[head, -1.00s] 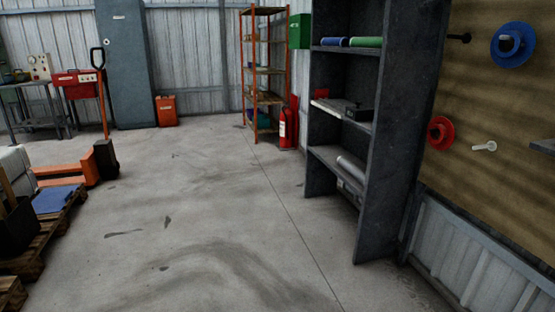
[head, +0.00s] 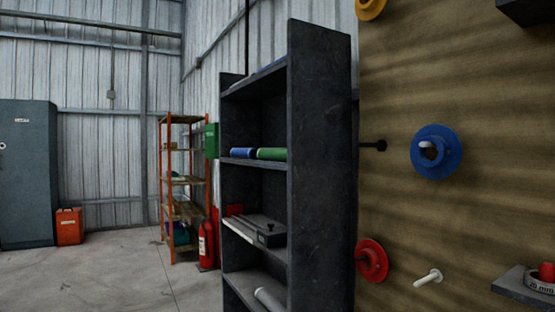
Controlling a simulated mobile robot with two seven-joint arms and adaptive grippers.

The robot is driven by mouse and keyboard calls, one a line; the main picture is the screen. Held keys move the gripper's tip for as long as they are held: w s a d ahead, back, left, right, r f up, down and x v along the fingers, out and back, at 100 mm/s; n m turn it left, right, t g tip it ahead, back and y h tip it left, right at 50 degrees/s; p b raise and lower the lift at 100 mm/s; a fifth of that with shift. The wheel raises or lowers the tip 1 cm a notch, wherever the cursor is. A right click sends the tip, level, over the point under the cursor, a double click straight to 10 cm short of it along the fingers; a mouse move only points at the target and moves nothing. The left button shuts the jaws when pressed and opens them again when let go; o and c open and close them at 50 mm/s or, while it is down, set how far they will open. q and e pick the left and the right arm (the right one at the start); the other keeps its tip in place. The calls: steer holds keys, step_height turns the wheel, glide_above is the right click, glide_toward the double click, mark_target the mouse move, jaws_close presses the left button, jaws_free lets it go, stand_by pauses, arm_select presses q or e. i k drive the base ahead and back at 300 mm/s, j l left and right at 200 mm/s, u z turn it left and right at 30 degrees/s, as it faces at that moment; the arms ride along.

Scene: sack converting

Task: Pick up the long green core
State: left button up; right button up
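A green core (head: 272,154) lies on a middle shelf of the dark grey shelving unit (head: 320,170), seen from the side. A blue core (head: 243,153) lies end to end with it on its left. The unit's side panel borders the green core on the right, so I cannot tell its full length. Neither of my grippers is in view.
A wooden board (head: 465,80) on the right carries a blue flanged spool (head: 436,152), a red one (head: 372,260) and a white peg (head: 428,278). A small dark shelf (head: 520,285) juts out at lower right. Open floor (head: 110,275) lies at left.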

mark_target(278, 155)
steer(key=i+j+z, duration=0.1)
steer(key=z, duration=0.35)
steer(key=j+z, duration=0.55)
steer(key=z, duration=0.35)
steer(key=j+z, duration=0.15)
steer(key=j, duration=0.2)
steer(key=k+j+z, duration=0.15)
steer(key=j, duration=0.25)
steer(key=j+z, duration=0.15)
steer(key=j, duration=0.2)
steer(key=k, duration=0.05)
